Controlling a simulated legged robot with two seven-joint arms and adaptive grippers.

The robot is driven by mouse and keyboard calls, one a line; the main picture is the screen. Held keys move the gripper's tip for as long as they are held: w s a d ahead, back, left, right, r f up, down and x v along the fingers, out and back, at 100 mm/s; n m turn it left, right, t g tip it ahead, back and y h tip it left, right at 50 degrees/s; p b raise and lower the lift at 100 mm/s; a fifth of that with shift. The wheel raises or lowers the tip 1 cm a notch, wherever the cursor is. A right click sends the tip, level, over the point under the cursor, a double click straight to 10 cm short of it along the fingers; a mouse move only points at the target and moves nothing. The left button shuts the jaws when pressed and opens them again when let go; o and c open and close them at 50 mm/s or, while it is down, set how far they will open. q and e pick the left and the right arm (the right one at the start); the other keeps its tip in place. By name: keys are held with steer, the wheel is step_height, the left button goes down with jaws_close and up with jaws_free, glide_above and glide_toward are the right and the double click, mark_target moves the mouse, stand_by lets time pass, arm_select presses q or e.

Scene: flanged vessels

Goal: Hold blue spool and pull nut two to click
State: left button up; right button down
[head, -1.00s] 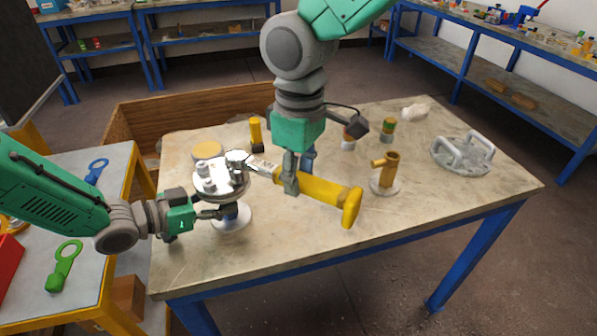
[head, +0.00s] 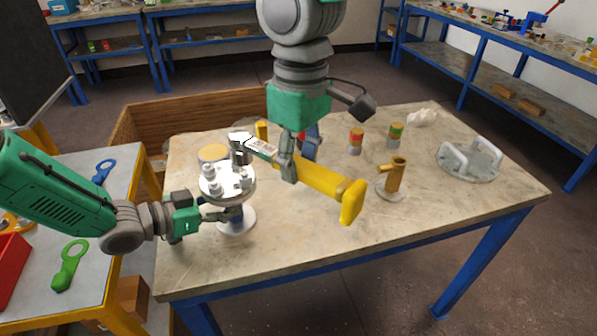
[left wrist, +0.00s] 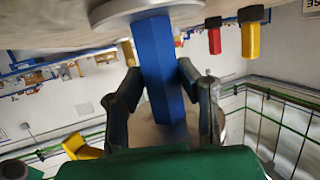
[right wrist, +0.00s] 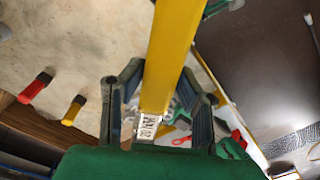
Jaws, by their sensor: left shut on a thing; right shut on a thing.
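The blue spool (left wrist: 155,60) stands upright in the left wrist view, between the fingers of my left gripper (left wrist: 160,78), which is shut on it. In the head view it is mostly hidden under a silvery flange (head: 222,190) with several nuts on top, above a white round base (head: 237,222). My right gripper (head: 288,165) is shut on the yellow handle (head: 322,182) of a torque wrench. The wrench's metal head (head: 240,142) and its socket are over the flange's back edge. I cannot tell whether the socket touches a nut.
A brass fitting (head: 394,178) stands right of the handle's end. A grey plate with two handles (head: 470,162) lies at the right. A tan disc (head: 213,152) lies behind the flange. The front tabletop is clear.

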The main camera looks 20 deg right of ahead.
arm_select(q)
steer(key=o, duration=1.1)
arm_select(e)
steer(key=shift+r, duration=0.1)
